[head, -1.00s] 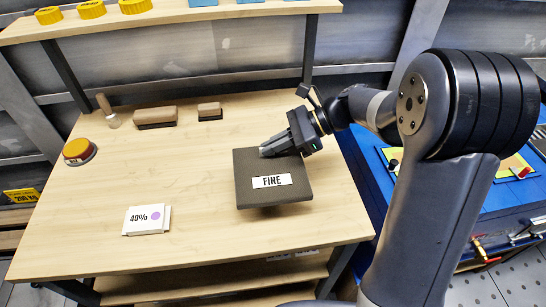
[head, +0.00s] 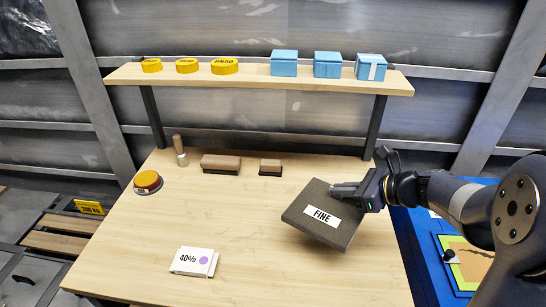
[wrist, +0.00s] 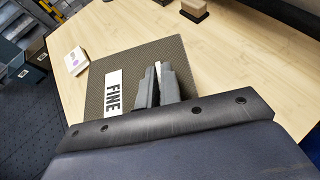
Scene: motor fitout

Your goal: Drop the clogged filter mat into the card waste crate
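A dark grey square filter mat (head: 303,228) with a white label reading FINE is held at its edge by my gripper (head: 345,190). The mat is tilted and appears raised above the wooden bench top. In the wrist view the mat (wrist: 135,68) lies beyond the two grey fingers (wrist: 157,85), which are close together on its near edge. Whether the mat is clogged does not show. No crate marked for card waste can be made out.
The bench (head: 140,250) also holds a white 40% card pack (head: 194,261), an orange button (head: 147,181), two brushes and a wooden-handled tool. A shelf (head: 260,79) with yellow discs and blue boxes spans the back. Dark bins (wrist: 22,72) stand on the floor at left in the wrist view.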

